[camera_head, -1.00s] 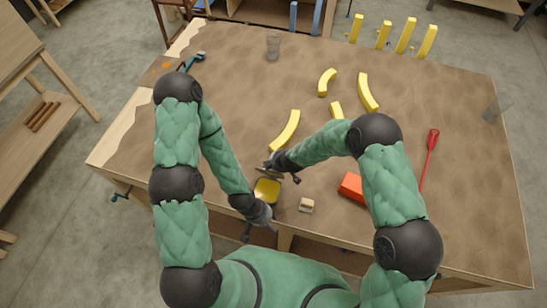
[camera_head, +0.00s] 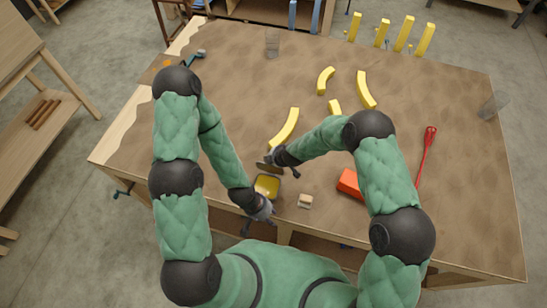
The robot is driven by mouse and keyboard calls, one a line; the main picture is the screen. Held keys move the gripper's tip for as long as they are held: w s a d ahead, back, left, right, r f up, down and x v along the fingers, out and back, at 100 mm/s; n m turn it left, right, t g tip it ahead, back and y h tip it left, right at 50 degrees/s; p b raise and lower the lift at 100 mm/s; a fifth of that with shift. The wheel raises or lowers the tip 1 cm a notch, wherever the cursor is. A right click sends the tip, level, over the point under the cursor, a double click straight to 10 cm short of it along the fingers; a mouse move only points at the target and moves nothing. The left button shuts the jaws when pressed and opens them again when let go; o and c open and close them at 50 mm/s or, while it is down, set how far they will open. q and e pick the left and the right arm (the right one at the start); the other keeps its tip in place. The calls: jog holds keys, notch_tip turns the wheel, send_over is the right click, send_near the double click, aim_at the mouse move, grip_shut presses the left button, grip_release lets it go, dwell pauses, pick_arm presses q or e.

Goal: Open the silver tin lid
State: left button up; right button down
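The tin (camera_head: 267,187) sits near the table's front edge, with yellow showing inside a thin greyish rim. A dark, flat piece, perhaps its lid (camera_head: 267,169), stands at the tin's far side; it is too small to be sure. My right gripper (camera_head: 271,162) is at this far side, by the dark piece. Whether its fingers are closed on the piece is not clear. My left gripper (camera_head: 259,222) is at the tin's near side, at the table edge, with its fingers spread apart. I cannot tell whether it touches the tin.
A small wood-and-white block (camera_head: 305,201) lies right of the tin, and an orange-red block (camera_head: 350,183) further right. A yellow curved piece (camera_head: 285,128) lies beyond the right gripper. A red tool (camera_head: 427,155) lies at the right. The table's (camera_head: 220,90) middle left is clear.

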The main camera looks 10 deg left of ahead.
pick_arm(q)
jog(key=shift+f, duration=0.1)
dwell(0.7)
jog(key=c, duration=0.7)
jog(key=shift+w+a+m, duration=0.2)
jog(key=shift+w+m, duration=0.05)
jog(key=shift+m, duration=0.15)
grip_shut()
jog(key=w+a+r+m+t+h, duration=0.1)
jog(key=w+a+r+m+t, duration=0.3)
jog(key=m, duration=0.5)
jog(key=w+a+r+m+t, duration=0.2)
jog(key=a+r+m, duration=0.3)
jog(key=m, duration=0.4)
jog(key=shift+m, duration=0.3)
jog(key=x, duration=0.9)
jog(key=shift+s+d+f, duration=0.1)
jog(key=shift+d+f, duration=0.1)
jog(key=shift+w+r, duration=0.2)
jog(key=shift+w, duration=0.8)
jog(key=shift+w+r, duration=0.15)
jog(key=shift+w, duration=0.85)
